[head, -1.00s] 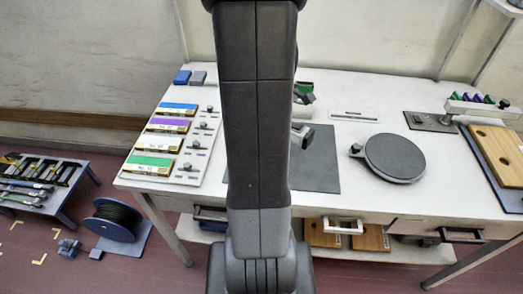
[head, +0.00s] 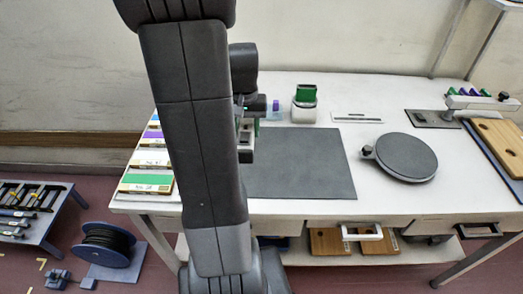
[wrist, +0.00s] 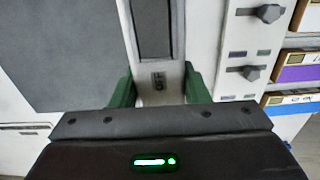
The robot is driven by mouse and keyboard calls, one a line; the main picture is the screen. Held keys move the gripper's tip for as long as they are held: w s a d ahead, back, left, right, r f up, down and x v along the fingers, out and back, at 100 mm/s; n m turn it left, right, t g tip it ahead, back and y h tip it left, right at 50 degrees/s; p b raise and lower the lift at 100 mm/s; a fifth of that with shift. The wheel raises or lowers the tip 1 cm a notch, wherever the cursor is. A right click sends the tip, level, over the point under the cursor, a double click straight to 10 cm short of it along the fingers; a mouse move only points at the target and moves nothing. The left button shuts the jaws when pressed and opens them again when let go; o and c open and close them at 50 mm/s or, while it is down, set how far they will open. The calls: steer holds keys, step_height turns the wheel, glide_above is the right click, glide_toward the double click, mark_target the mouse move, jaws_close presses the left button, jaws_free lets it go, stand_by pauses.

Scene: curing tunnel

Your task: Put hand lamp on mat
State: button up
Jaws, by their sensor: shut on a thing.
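The mat (head: 305,165) is a flat dark grey rectangle on the white table, with its left part hidden behind my arm in the head view. It also fills the upper left of the wrist view (wrist: 60,50). My gripper (wrist: 157,88) has green fingers and is shut on the hand lamp (wrist: 152,30), a pale body with a long dark grey strip and an "OFF" mark. In the wrist view the lamp lies between the mat and the knob panel. In the head view my gripper (head: 246,138) is partly hidden by my arm, near the mat's left side. The lamp's height above the table is unclear.
A knob panel (wrist: 235,60) and coloured boxes (head: 147,182) stand left of the mat. A green-topped holder (head: 305,103) stands behind it. A round dark turntable (head: 402,157) is at the right. The mat's visible surface is clear.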

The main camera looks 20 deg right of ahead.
mark_target(246, 125)
steer(key=shift+f, duration=3.55)
steer(key=shift+f, duration=0.2)
steer(key=o, duration=1.2)
steer(key=shift+r, duration=0.1)
step_height(246, 125, up, 12)
steer(key=shift+r, duration=0.1)
